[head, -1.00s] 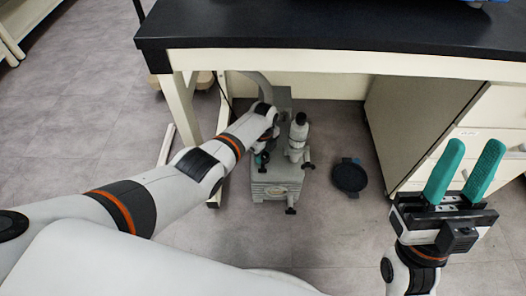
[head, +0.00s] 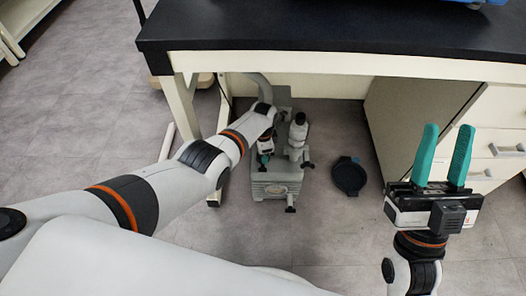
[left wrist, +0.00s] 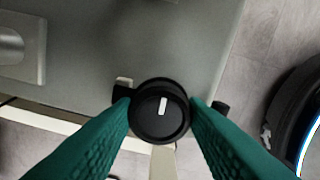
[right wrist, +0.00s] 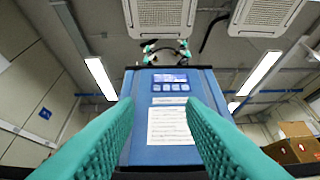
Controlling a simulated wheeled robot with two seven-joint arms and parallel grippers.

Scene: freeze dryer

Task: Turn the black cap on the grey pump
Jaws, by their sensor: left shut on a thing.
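The grey pump (head: 277,188) stands on the floor under the bench. The black cap (left wrist: 147,128) shows in the left wrist view as a round knob with a white mark pointing nearly straight up. My left gripper (left wrist: 162,104) is shut on the cap, one teal finger on each side. In the head view my left gripper (head: 265,157) reaches down onto the pump's left side and hides the cap there. My right gripper (head: 447,130) is open and empty, fingers pointing up, to the right and well away from the pump.
The black bench top (head: 330,30) overhangs the pump. A white bench leg (head: 187,112) is left of it. A round black lid-like part (head: 349,176) lies on the floor to the right, before a drawer cabinet (head: 485,135). The right wrist view shows a blue machine (right wrist: 160,145).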

